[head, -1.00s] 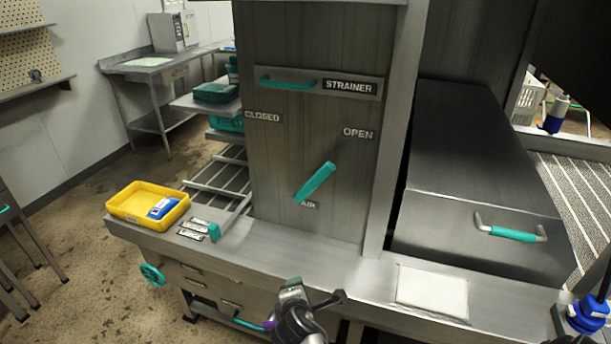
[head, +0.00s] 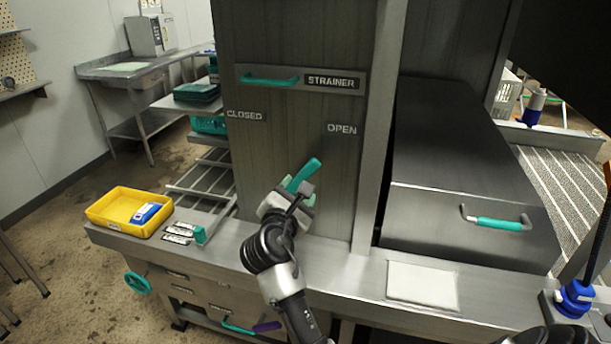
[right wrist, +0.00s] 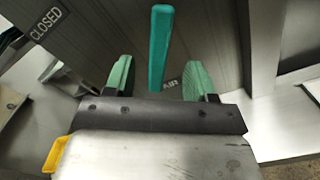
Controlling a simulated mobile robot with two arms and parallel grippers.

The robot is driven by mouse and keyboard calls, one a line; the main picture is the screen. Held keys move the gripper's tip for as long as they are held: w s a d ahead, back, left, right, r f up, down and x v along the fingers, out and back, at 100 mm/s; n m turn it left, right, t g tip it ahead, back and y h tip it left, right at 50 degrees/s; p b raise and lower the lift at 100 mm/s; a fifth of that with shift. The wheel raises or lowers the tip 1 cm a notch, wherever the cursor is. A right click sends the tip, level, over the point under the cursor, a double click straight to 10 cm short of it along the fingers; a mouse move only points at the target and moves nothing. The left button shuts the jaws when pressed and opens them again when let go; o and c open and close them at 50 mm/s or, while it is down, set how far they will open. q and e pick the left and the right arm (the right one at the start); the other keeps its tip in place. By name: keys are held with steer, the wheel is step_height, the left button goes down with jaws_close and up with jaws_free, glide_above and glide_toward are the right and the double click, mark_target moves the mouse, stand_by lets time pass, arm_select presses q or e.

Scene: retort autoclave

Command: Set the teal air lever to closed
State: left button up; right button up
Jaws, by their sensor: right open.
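The teal air lever (head: 309,171) is on the dark upright panel and tilts up and right, towards the OPEN label (head: 342,129). The CLOSED label (head: 244,115) is up and left of it. My right gripper (head: 299,190) is open at the lever's lower part. In the right wrist view, the lever (right wrist: 160,48) stands in line with the gap between the two green finger pads (right wrist: 160,82), with space on both sides. My left gripper is not in view.
A teal strainer handle (head: 270,81) is above the lever. A yellow tray (head: 104,214) with a blue and white item stands on the ledge at left. A steel box with a teal handle (head: 499,224) is at right. A white pad (head: 422,285) lies on the front ledge.

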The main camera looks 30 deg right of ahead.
mark_target(305, 175)
steer(key=b+x, duration=0.2)
steer(key=x, duration=0.5)
steer(key=shift+w+d+f, duration=0.1)
steer(key=shift+w+f, duration=0.05)
steer(key=shift+w+d+b, duration=0.3)
steer(key=shift+d+b, duration=0.05)
jaws_close()
